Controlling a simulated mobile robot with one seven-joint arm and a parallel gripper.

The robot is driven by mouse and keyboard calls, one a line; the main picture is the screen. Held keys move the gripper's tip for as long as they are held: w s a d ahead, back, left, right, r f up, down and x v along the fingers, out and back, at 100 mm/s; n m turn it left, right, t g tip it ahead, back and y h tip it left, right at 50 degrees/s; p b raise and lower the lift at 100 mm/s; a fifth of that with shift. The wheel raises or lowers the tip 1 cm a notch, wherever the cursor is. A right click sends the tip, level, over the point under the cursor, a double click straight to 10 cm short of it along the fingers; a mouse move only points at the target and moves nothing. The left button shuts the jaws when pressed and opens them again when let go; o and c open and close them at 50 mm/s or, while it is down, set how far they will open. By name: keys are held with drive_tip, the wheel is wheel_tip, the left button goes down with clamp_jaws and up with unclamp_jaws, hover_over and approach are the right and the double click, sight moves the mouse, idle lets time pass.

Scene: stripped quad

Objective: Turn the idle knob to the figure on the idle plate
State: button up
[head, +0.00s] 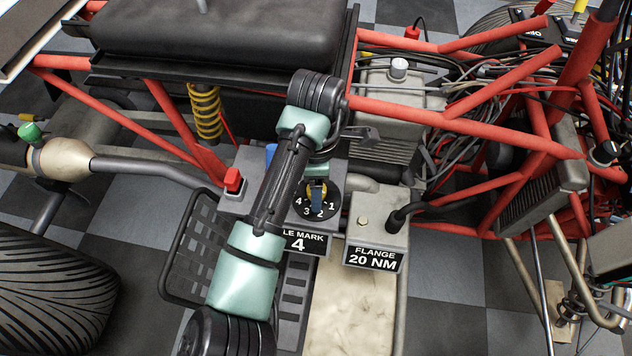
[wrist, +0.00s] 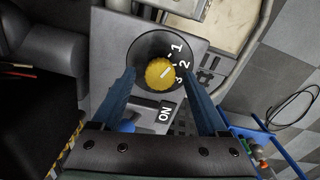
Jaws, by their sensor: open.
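The idle knob is a round yellow knob (wrist: 158,76) on a black dial (wrist: 139,57) with white figures in the wrist view. A short pale line on it slants up and right, seemingly between 1 and 2; exactly where is too small to tell. The head view shows the dial (head: 329,211) with 1 to 4, its knob largely hidden by my gripper. The idle plate (head: 306,243) reads 4, its left end hidden by my arm. My gripper (wrist: 160,82) is open, its blue fingers either side of the knob with gaps showing.
A grey box with a "FLANGE 20 NM" plate (head: 373,259) stands right of the dial. A red switch (head: 233,181) is to its left. Red frame tubes (head: 465,122) and cables crowd the right. An ON label (wrist: 165,111) lies near the fingers.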

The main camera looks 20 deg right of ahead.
drive_tip(key=shift+c, duration=0.3)
clamp_jaws()
